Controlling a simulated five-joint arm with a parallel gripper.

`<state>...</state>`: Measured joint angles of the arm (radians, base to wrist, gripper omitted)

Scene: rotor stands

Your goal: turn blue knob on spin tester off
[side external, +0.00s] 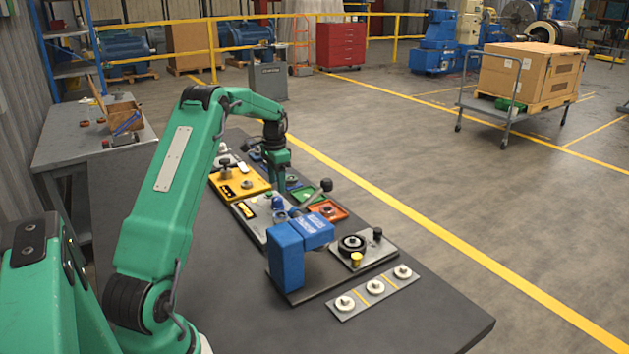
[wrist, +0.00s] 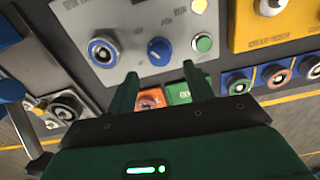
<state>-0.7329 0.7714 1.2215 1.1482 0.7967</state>
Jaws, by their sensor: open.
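The grey panel that I take for the spin tester (wrist: 135,17) carries a round blue knob (wrist: 160,51) with a pale mark on its face. A blue-ringed round fitting (wrist: 103,51) sits to its left, and a green button (wrist: 204,43) to its right. My gripper (wrist: 160,80) is open and empty. Its two fingertips are apart, just below the knob in the wrist view, and do not touch it. In the side external view my gripper (side external: 278,182) points down over the row of panels, near the blue knob (side external: 277,202); its fingertips are hard to make out there.
A blue upright machine (side external: 290,255) stands close by on the bench. A yellow panel (side external: 239,185) lies beside the grey one.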

